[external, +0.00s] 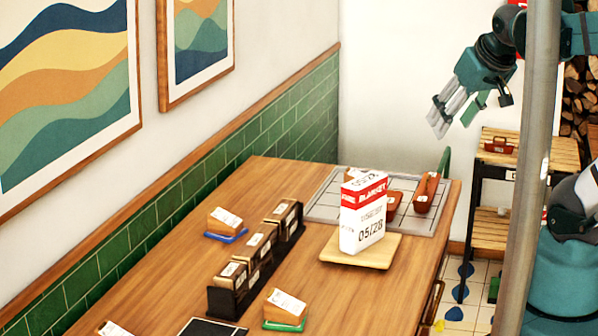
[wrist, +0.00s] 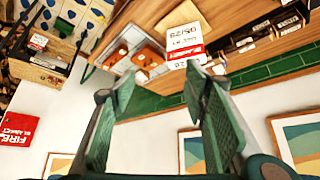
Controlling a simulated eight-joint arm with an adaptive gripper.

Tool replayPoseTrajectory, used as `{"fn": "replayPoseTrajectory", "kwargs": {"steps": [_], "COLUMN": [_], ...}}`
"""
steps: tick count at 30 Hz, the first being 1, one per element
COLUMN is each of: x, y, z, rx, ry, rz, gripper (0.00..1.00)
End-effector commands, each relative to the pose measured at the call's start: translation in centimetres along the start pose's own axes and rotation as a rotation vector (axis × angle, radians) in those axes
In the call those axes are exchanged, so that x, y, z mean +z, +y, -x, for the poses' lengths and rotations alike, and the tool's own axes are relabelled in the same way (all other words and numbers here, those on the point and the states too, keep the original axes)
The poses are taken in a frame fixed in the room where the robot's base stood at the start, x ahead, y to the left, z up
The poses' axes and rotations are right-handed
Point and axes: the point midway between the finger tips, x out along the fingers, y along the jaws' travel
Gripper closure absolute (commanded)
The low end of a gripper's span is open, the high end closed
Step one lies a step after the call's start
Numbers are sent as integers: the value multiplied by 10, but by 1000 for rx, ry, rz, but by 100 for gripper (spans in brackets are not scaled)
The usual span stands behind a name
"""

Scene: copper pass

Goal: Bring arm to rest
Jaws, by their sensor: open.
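My gripper (external: 457,113) is raised high in the air, above and to the right of the table's far end. In the wrist view my gripper (wrist: 162,84) shows its two green fingers spread apart with nothing between them. The arm is well clear of the table, and a grey pole hides part of it in the external view. A red and white fire blanket box (external: 363,222) stands upright on a small wooden board (external: 377,257). The box also shows in the wrist view (wrist: 184,42), beyond the fingertips.
The wooden table (external: 380,293) holds a dark rack (external: 257,259) of labelled blocks, loose labelled blocks and a grey tiled panel (external: 329,206) with reddish-brown items. A shelf stand (external: 492,215) stands to the right. A green-tiled wall (external: 215,165) runs along the table's left side.

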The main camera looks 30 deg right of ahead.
Motion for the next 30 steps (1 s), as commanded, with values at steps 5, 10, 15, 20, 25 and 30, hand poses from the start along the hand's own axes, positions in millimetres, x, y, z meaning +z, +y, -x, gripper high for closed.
{"fn": "replayPoseTrajectory", "kwargs": {"steps": [5, 10, 15, 20, 25, 30], "x": [2, 8, 22, 37, 53, 64], "y": [0, 0, 0, 0, 0, 0], "z": [-2, -12, -30, -52, -74, -90], "rx": [0, 0, 0, 0, 0, 0], "ry": [0, 0, 0, 0, 0, 0], "rz": [0, -1, -1, -1, -1, -1], "gripper": [55, 55, 55, 55, 55, 55]}}
